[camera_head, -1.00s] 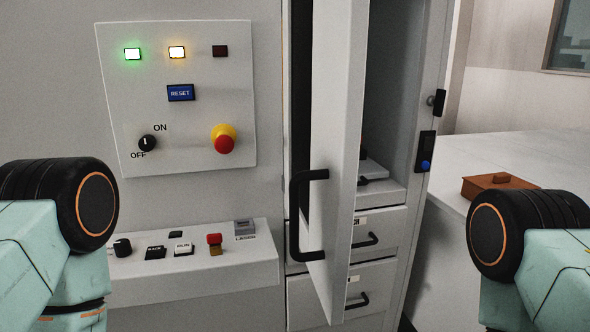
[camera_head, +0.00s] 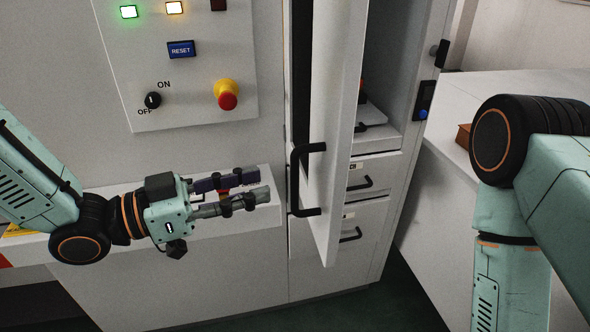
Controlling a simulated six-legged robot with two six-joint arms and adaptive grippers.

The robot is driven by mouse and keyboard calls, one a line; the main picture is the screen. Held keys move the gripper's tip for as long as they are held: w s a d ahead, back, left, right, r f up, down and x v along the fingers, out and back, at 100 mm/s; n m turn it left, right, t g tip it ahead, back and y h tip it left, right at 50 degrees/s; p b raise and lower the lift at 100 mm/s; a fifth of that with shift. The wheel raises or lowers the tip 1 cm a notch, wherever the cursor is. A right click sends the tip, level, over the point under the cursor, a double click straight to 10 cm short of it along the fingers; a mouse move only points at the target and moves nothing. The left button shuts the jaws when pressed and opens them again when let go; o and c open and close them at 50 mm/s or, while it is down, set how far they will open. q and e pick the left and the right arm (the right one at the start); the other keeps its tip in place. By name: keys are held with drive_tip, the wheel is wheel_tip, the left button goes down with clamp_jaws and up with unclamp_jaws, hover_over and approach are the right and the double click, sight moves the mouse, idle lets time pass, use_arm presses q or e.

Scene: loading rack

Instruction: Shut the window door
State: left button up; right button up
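The window door (camera_head: 334,120) is a pale panel standing ajar in front of the cabinet, seen almost edge-on. Its black bar handle (camera_head: 297,180) is on the left face. My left gripper (camera_head: 262,184) is left of the handle and points right towards it, in front of the control ledge. Its two fingers are apart with a narrow gap and nothing shows between them; the fingertips look short of the handle. My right arm shows at the right, but its gripper is out of the picture.
The cabinet (camera_head: 412,60) has an open compartment and drawers with black handles (camera_head: 362,184) behind the door. A control panel (camera_head: 190,105) with a red stop button (camera_head: 228,100) is on the left wall. A white table (camera_head: 450,95) with a brown box (camera_head: 464,136) stands at right.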

use_arm(q)
hover_over(295, 212)
drive_tip(key=shift+w+r, duration=0.1)
drive_tip(key=shift+w, duration=0.25)
idle(0.5)
drive_tip(key=shift+c, duration=0.4)
clamp_jaws()
idle(0.7)
